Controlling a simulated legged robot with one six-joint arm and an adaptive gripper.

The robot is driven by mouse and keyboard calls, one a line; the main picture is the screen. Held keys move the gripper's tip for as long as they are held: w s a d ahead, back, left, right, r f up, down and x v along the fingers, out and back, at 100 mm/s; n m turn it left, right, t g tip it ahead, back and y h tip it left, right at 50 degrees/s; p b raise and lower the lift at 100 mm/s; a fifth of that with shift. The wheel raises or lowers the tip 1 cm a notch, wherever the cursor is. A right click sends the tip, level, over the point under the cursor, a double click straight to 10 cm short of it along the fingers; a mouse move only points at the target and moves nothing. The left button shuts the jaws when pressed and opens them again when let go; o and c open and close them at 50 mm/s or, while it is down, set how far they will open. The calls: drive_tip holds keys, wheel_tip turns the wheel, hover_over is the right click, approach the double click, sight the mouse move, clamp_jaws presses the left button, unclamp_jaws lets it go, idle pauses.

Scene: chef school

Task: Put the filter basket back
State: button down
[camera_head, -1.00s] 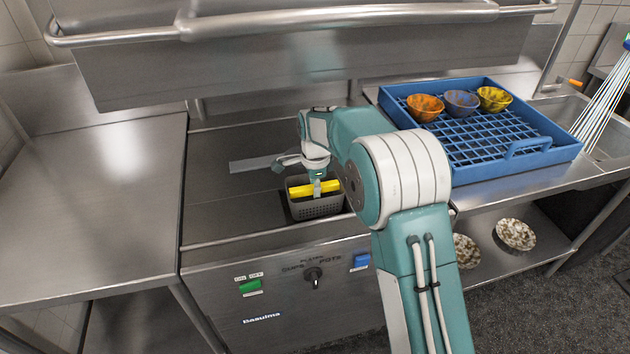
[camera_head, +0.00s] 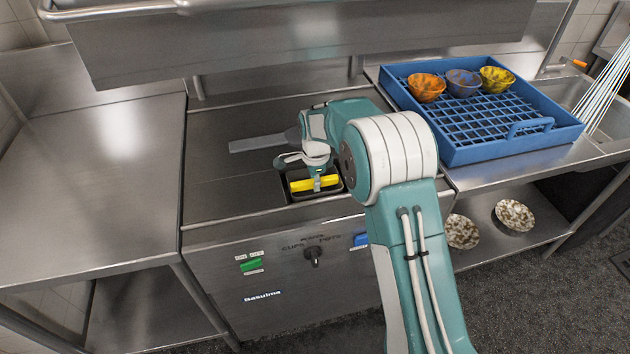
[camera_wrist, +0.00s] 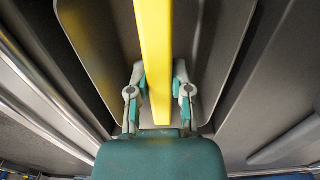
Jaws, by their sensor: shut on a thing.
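The filter basket (camera_head: 303,196) is a grey box with a yellow bar handle (camera_head: 298,186) across its top. It sits low in the dark rectangular opening in the steel machine top, with its walls mostly hidden below the surface. I cannot tell whether it rests on the bottom. My gripper (camera_head: 317,184) points down over it and is shut on the handle. In the wrist view, the handle (camera_wrist: 154,45) runs between my gripper's two fingers (camera_wrist: 158,82), with the grey basket (camera_wrist: 95,40) around it.
A flat grey metal piece (camera_head: 257,143) lies on the machine top behind the basket. A blue rack (camera_head: 465,154) with three bowls stands right. The left steel counter (camera_head: 95,170) is clear. A raised steel hood (camera_head: 300,35) hangs above. Two speckled bowls are on the lower shelf.

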drive_tip(key=shift+c, duration=2.3)
unclamp_jaws()
wheel_tip(320, 180, up, 12)
drive_tip(key=shift+f, duration=0.1)
